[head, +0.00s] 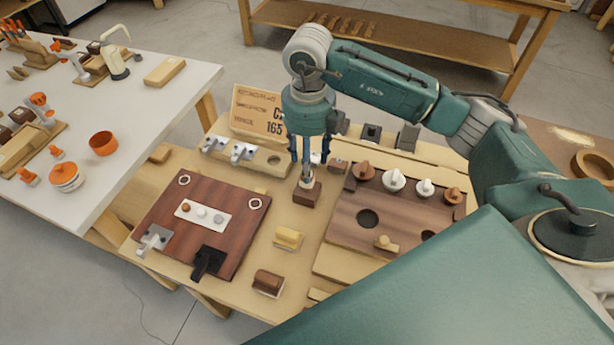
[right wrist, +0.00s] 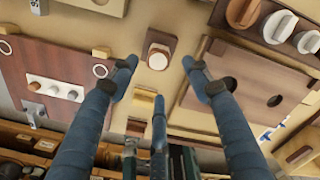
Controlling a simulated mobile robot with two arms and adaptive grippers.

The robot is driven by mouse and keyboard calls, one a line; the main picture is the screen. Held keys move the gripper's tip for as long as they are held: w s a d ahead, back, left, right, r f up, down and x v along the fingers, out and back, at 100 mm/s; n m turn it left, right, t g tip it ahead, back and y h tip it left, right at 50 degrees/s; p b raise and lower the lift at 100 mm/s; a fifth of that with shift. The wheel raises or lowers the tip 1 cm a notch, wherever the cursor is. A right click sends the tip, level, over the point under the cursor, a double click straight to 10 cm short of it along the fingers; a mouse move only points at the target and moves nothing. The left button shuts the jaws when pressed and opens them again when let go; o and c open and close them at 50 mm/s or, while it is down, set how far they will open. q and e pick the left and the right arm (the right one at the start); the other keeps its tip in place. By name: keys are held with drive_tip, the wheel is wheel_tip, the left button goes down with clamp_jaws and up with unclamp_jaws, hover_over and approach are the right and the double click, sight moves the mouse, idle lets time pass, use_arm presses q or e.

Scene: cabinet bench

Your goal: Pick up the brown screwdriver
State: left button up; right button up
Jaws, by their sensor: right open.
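My right gripper (head: 308,160) hangs downward over the middle of the bench, its fingers spread and empty. In the right wrist view its fingertips (right wrist: 160,72) are wide apart. A small brown block (head: 307,194) with a pale top piece stands below the gripper; it also shows in the right wrist view (right wrist: 159,48), just beyond the fingertips, with a rounded brown-and-white piece on it. I cannot tell whether this piece is the brown screwdriver, and no other screwdriver is clear on the bench. My left gripper is not in view.
A dark red-brown board (head: 165,212) with latches lies left of the gripper. A brown panel (head: 345,240) with several knobs lies right. A yellow block (head: 288,237) and a brown block (head: 268,282) sit in front. A white table (head: 140,110) stands at left.

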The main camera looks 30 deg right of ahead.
drive_tip(key=shift+f, duration=0.75)
wheel_tip(320, 180, down, 4)
drive_tip(key=shift+f+p, duration=0.25)
drive_tip(key=shift+p, duration=0.85)
drive_tip(key=shift+f, duration=0.3)
drive_tip(key=shift+w, duration=0.1)
drive_tip(key=shift+c, duration=0.8)
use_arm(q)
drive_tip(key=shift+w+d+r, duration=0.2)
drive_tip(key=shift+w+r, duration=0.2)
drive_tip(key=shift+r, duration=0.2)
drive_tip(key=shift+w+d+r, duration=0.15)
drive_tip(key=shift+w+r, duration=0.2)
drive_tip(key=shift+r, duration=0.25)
use_arm(e)
drive_tip(key=c, duration=0.9)
